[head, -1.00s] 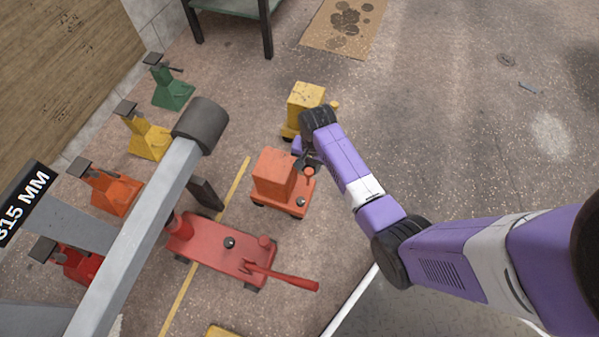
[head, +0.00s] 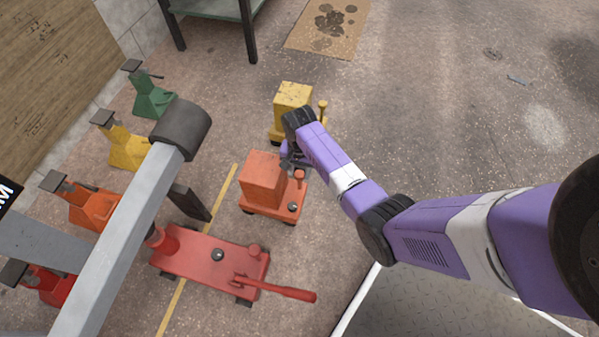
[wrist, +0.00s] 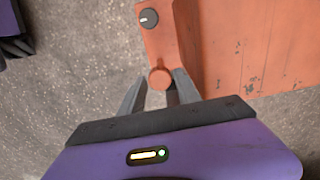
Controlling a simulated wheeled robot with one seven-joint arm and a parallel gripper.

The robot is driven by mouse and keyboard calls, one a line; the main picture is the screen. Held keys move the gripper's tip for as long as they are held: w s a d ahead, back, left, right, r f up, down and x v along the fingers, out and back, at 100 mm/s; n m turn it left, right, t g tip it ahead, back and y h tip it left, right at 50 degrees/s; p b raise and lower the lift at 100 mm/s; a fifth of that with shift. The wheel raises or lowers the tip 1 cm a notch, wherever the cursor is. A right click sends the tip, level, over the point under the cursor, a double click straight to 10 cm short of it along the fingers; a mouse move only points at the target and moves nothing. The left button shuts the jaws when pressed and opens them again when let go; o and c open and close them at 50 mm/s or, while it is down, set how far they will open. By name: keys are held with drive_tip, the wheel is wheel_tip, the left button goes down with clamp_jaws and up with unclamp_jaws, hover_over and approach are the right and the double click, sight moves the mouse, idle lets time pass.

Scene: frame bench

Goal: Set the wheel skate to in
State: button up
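An orange wheeled unit (head: 262,182) with a tall box and a low deck stands on the floor; it looks like a wheel skate. A yellow unit (head: 292,98) of like form stands behind it. The orange one carries a short round-topped orange post (wrist: 160,78) and a dark knob with a white mark (wrist: 149,18). My gripper (wrist: 160,82) is over the deck, its two grey fingers apart on either side of the post. Whether the fingers touch the post is unclear. In the head view my gripper (head: 296,161) is partly hidden by my wrist.
A red low jack (head: 210,258) with a long handle (head: 275,289) lies in front. A grey beam (head: 130,235) crosses at left, beside several coloured stands, including a green one (head: 152,100). A bench (head: 215,10) stands behind.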

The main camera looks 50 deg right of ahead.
clamp_jaws()
idle(1.4)
